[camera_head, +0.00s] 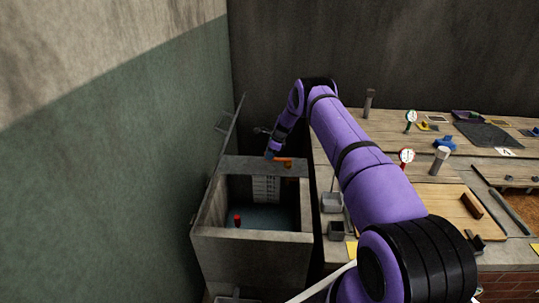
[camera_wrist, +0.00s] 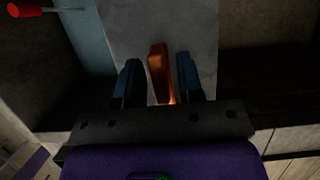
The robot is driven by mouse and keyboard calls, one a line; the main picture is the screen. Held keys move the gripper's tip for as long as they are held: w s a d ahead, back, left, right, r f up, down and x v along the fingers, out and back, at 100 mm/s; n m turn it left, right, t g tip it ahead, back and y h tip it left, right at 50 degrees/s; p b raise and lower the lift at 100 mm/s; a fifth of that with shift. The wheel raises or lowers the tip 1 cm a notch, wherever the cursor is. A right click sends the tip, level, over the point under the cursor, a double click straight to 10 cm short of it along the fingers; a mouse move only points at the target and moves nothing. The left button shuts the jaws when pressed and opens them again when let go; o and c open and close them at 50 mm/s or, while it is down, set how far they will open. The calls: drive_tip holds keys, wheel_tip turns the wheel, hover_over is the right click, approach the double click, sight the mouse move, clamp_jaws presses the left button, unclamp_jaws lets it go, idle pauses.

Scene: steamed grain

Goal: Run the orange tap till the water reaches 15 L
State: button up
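The grey tank (camera_head: 248,245) stands at the left with dark water (camera_head: 268,216) in its bottom. A pale scale panel (camera_head: 266,188) with marks is on its inner back wall; the marks are too small to read. The orange tap (camera_head: 283,160) sits at the tank's back rim. My gripper (camera_head: 269,155) is beside it, small in the head view. In the wrist view my gripper (camera_wrist: 159,72) is open, with its two blue fingers on either side of the orange tap handle (camera_wrist: 158,66). Gaps show at both sides of the handle. I cannot see any water running.
A red piece (camera_head: 237,220) is inside the tank; a red piece on a thin rod also shows in the wrist view (camera_wrist: 28,10). A raised lid (camera_head: 231,130) leans by the left wall. The workbench (camera_head: 400,128) at right holds gauges, boards and several tools.

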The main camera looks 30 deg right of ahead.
clamp_jaws()
drive_tip(key=shift+s, duration=0.1)
drive_tip(key=s+n, duration=0.1)
drive_tip(key=s+a+n+g, duration=0.1)
drive_tip(key=n, duration=0.1)
drive_tip(key=shift+y, duration=0.4)
drive_tip(key=shift+s+a+n+g, duration=0.15)
drive_tip(key=shift+s+n+g, duration=0.2)
drive_tip(key=shift+s+n, duration=0.5)
drive_tip(key=shift+s+a+n+g, duration=0.1)
drive_tip(key=shift+s+n+g, duration=0.35)
drive_tip(key=shift+n, duration=0.6)
drive_tip(key=shift+s, duration=0.1)
drive_tip(key=shift+o, duration=1.1)
unclamp_jaws()
